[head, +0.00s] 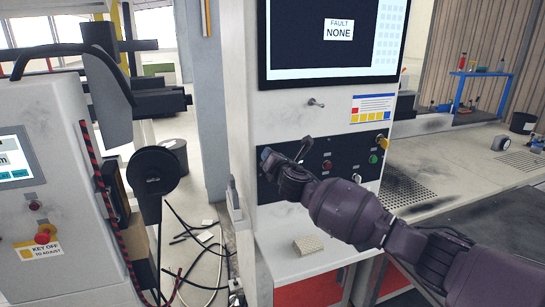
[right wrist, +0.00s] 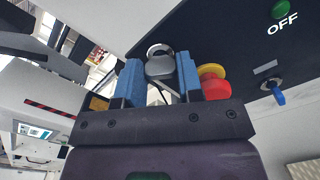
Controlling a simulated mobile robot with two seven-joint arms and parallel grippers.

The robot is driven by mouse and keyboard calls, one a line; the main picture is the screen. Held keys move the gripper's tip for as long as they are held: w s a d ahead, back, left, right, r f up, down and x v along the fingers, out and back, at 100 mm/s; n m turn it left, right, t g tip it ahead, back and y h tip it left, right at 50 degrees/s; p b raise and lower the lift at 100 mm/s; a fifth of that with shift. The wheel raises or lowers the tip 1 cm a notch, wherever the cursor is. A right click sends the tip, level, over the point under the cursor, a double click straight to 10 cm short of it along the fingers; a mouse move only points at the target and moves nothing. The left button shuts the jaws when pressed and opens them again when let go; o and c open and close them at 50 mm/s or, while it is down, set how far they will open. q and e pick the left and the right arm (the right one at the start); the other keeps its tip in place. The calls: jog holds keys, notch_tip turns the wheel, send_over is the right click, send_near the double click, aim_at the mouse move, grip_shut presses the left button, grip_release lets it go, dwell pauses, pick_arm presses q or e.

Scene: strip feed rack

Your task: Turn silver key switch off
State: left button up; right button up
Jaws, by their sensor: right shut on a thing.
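The silver key switch (right wrist: 161,66) shows in the right wrist view as a grey rounded key head between blue fingertips. My right gripper (right wrist: 160,76) is shut on it. In the head view my right gripper (head: 268,158) is at the left end of the dark control panel (head: 345,152), and it hides the key there. Which way the key is turned is hard to tell. A green lamp (right wrist: 281,10) stands over the label OFF on the dark panel in the right wrist view. My left gripper is not in view.
A red stop button on a yellow ring (right wrist: 212,84) sits close beside my right finger. A blue key (right wrist: 278,94) is in another switch further right. A screen (head: 338,30) reads FAULT NONE. The left machine has a KEY OFF TO ADJUST label (head: 42,250). Cables (head: 195,240) lie on the floor.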

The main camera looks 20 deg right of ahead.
jog(key=m, duration=1.1)
jog(key=shift+d+f+p, duration=0.1)
jog(key=shift+f+p, duration=0.05)
jog(key=shift+p, duration=0.15)
jog(key=shift+m, duration=0.3)
jog(key=o, duration=0.9)
jog(key=shift+o, duration=0.2)
jog(key=s, duration=1)
jog(key=shift+s+d, duration=0.2)
jog(key=shift+s, duration=0.2)
